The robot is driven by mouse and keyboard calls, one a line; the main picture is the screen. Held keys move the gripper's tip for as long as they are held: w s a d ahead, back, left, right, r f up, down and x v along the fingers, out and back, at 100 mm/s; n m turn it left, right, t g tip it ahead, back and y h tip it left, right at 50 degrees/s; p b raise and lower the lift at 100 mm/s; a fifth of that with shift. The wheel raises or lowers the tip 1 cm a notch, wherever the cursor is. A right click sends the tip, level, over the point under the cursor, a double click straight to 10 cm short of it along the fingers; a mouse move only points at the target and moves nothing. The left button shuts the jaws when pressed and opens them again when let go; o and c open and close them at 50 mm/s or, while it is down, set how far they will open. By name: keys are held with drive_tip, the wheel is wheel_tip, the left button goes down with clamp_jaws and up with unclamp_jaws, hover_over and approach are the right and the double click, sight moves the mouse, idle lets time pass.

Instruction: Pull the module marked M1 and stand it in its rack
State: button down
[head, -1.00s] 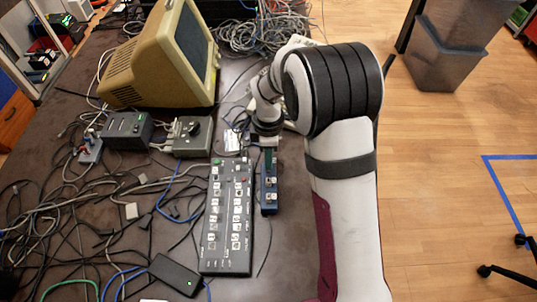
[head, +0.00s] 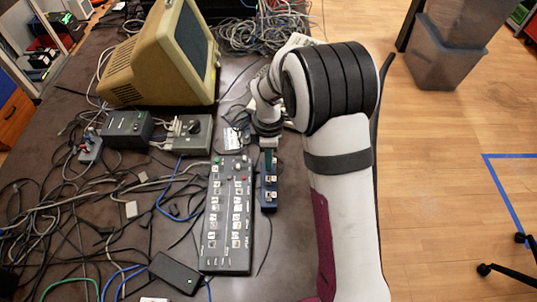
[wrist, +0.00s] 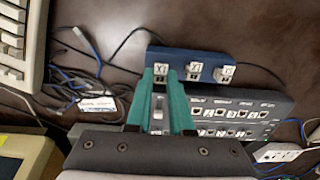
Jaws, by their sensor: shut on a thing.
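The rack is a narrow blue bar (head: 269,203) beside the right edge of the black switch panel (head: 226,262). In the wrist view the blue rack (wrist: 205,58) holds small white-faced modules in a row. My gripper (wrist: 163,76) has teal fingers and is shut on the leftmost module (wrist: 161,70), which sits at the rack. Its small label cannot be read with certainty. Two other modules, a middle one (wrist: 194,71) and a right one (wrist: 225,73), stand apart from the fingers. In the head view my gripper (head: 268,158) covers the rack's far end.
The switch panel has two rows of labelled ports. A beige monitor (head: 165,55), grey boxes (head: 187,136) and many tangled cables lie to the left. A black adapter (head: 174,273) is near the front. Bare table lies just right of the rack.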

drive_tip(key=shift+f, duration=0.7)
drive_tip(key=c, duration=0.7)
unclamp_jaws()
wheel_tip(320, 180, up, 16)
drive_tip(key=shift+f, duration=0.1)
